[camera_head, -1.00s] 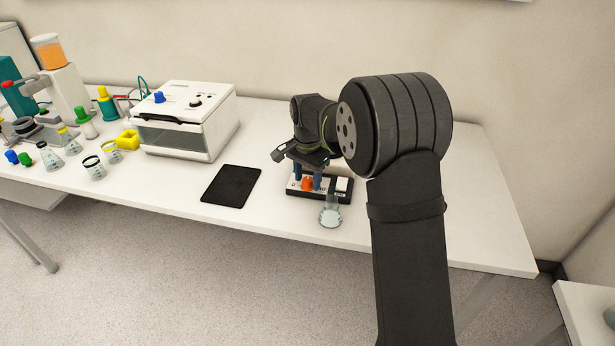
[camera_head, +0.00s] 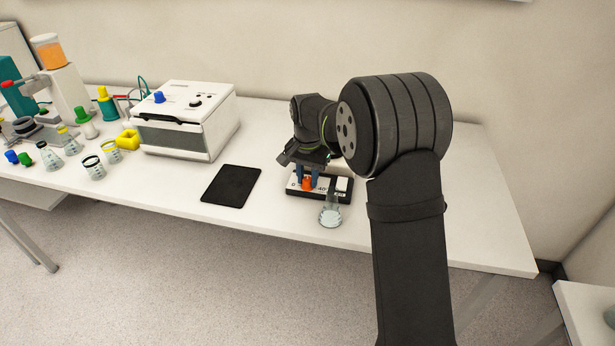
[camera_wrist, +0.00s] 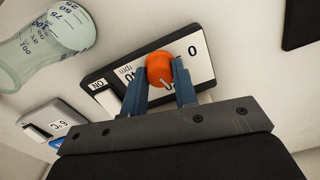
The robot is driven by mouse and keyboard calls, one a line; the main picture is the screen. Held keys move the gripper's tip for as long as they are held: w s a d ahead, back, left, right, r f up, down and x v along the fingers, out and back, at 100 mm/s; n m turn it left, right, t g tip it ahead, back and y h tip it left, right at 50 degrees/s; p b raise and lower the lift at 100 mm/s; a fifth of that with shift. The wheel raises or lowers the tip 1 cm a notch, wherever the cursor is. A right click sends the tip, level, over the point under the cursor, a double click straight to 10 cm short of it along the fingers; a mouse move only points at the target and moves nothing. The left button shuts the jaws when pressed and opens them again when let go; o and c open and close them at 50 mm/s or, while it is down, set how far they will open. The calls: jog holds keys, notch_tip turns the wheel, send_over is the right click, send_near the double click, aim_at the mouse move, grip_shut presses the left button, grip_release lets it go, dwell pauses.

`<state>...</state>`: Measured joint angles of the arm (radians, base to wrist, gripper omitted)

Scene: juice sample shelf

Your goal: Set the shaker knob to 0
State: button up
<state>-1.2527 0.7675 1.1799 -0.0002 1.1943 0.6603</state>
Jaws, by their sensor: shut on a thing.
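The orange knob (camera_head: 307,184) stands on the dark-edged shaker panel (camera_head: 325,196), and the knob also shows in the wrist view (camera_wrist: 159,66). My gripper (camera_head: 307,177) reaches down from above with its blue fingers on either side of the knob. In the wrist view my gripper (camera_wrist: 160,78) is shut on the knob. The panel's white face has a "0" to the right of the knob and "rpm" to its left. A faint line shows on the knob, but I cannot tell which mark it points to. The fingers hide part of the dial numbers.
A glass flask (camera_head: 330,216) stands close in front of the panel. A black flat pad (camera_head: 231,186) lies to the left. A white box instrument (camera_head: 186,120) stands further left, with several small flasks beyond. The table's right side is clear.

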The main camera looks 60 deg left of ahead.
aim_at(308, 179)
jog(key=n, duration=1.1)
jog(key=shift+n, duration=1.9)
jog(key=o, duration=1)
notch_tip(308, 179, up, 18)
jog(key=shift+f, duration=0.25)
jog(key=shift+f, duration=0.15)
notch_tip(308, 179, down, 17)
jog(key=shift+f, duration=0.1)
